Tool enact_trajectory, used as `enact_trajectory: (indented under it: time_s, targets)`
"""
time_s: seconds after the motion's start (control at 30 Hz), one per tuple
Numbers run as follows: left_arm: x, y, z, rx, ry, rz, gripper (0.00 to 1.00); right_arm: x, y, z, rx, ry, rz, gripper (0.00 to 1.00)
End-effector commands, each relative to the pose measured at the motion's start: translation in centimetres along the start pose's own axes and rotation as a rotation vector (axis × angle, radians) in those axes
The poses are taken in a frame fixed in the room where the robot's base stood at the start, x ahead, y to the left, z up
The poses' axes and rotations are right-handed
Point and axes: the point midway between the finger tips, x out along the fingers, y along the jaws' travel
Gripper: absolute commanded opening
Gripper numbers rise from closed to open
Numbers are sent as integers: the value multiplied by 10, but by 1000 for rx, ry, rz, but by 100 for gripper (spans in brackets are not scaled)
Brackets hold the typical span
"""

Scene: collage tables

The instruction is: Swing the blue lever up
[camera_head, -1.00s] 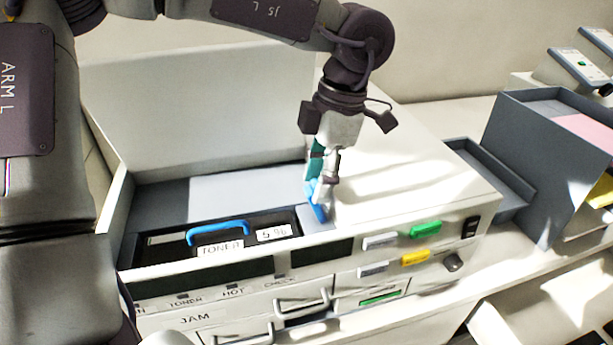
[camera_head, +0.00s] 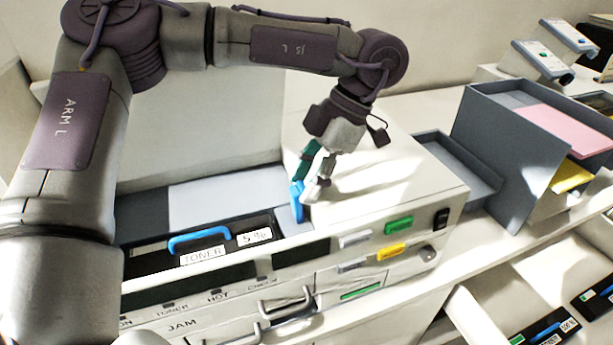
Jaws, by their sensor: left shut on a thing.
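The blue lever (camera_head: 296,206) stands on a grey plate inside the copier's open top, right of the toner cartridge. It looks nearly upright, leaning slightly. My left gripper (camera_head: 309,185) comes down from above right and is shut on the lever's upper part, with its fingers partly hiding it. My right gripper is not in view.
The toner cartridge (camera_head: 218,243) with a blue handle (camera_head: 207,235) lies left of the lever. The raised white lid stands behind. Green (camera_head: 398,224) and yellow (camera_head: 391,251) buttons are on the front panel. A grey tray (camera_head: 457,170) and a grey bin (camera_head: 511,154) stand at the right.

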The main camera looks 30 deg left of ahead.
Motion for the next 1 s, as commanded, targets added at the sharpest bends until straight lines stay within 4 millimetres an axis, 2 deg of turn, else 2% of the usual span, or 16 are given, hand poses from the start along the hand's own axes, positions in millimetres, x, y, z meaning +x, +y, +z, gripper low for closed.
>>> enact_trajectory:
  time_s: [0.17, 0.2, 0.3, 0.33, 1.0]
  targets:
    - [0, 0, 0, 0, 2, 1, 9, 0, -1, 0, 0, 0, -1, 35]
    - [0, 0, 0, 0, 2, 1, 50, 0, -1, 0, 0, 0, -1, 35]
    - [0, 0, 0, 0, 1, 1, 67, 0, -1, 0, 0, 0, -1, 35]
    - [0, 0, 0, 0, 1, 1, 69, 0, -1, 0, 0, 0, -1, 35]
    - [1, 0, -2, -1, -21, 3, 69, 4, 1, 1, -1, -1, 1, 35]
